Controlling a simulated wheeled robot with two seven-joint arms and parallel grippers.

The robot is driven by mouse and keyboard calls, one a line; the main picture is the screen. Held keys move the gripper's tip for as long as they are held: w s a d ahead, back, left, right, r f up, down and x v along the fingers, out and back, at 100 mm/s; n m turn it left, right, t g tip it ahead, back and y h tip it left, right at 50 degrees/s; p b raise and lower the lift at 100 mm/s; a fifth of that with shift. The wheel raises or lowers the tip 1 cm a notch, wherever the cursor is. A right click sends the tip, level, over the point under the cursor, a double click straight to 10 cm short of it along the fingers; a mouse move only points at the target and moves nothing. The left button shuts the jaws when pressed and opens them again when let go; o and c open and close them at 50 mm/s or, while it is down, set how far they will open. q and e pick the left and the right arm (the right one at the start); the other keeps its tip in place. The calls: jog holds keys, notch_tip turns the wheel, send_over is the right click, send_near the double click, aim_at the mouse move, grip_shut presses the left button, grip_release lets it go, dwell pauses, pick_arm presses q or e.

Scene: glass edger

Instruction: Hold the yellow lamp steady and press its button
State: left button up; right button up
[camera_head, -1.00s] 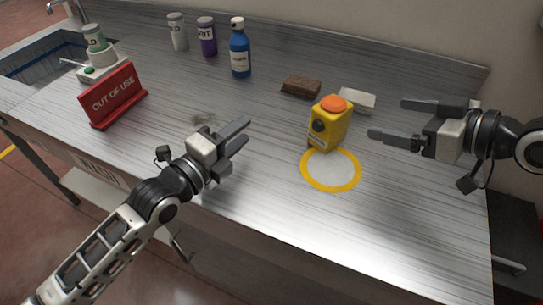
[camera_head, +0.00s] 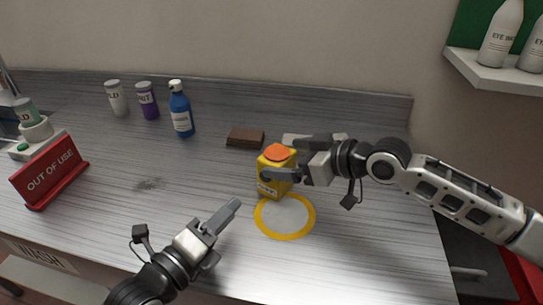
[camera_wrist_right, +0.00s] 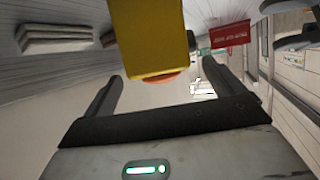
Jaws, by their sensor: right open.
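The yellow lamp (camera_head: 268,188) with its orange top button (camera_head: 279,152) stands upright on the bench, just behind a yellow ring marking (camera_head: 284,216).
A brown block (camera_head: 245,138) lies behind the lamp. A blue bottle (camera_head: 181,112), a purple jar (camera_head: 147,103) and a white jar (camera_head: 117,99) stand at the back left. A red sign (camera_head: 50,172) is at the far left. The bench between sign and lamp is mostly clear.

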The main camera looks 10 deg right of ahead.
aim_at(272, 159)
jog(key=x, duration=0.5)
jog(key=c, duration=1.2)
pick_arm(q)
grip_shut()
pick_arm(e)
jog(key=shift+c, duration=0.2)
jog(key=shift+f, duration=0.2)
dwell(0.3)
